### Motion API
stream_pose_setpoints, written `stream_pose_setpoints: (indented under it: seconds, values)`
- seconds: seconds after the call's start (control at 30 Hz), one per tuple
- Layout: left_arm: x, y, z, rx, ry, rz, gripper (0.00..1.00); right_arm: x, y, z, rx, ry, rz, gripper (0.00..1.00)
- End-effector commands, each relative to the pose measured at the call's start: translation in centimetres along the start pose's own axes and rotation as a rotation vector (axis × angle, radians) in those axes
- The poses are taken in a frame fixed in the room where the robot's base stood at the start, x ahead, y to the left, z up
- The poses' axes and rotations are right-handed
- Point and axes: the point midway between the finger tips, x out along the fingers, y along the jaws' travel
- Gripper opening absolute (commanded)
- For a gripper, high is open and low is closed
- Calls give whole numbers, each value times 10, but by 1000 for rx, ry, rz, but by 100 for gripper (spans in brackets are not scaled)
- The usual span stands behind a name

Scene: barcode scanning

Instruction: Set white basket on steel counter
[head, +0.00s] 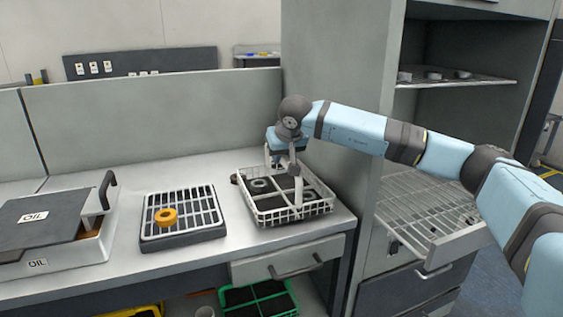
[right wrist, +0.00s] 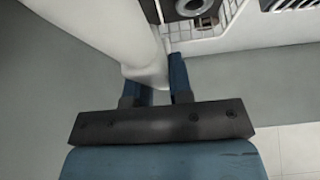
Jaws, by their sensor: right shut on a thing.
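The white wire basket (head: 292,214) is at the right end of the steel counter (head: 225,258) in the head view, with dark ring-shaped parts inside. It looks level, and I cannot tell whether its base touches the counter. My right gripper (head: 283,168) is above the basket, pointing down, shut on its upright handle (head: 298,188). In the right wrist view, a pale bar (right wrist: 145,60) passes between the fingers (right wrist: 160,90), and part of the basket (right wrist: 208,42) shows at the top. My left gripper is not in view.
An oil box (head: 50,225) stands farther left. A tall grey cabinet (head: 335,90) with a pulled-out wire rack (head: 425,205) is on the right. A green crate (head: 258,302) is below.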

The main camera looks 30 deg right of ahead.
Motion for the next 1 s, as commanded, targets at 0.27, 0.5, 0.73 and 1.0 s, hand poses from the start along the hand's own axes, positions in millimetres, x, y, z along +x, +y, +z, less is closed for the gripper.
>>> stream_pose_setpoints:
  seconds: [0.27,0.5,0.73,1.0]
  values:
    - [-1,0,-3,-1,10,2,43,11,0,7,1,4,-1,0]
    - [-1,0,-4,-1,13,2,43,14,0,9,1,0,0,27]
    - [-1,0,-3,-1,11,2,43,14,0,9,0,0,0,46]
    - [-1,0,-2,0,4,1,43,2,0,7,1,2,-1,46]
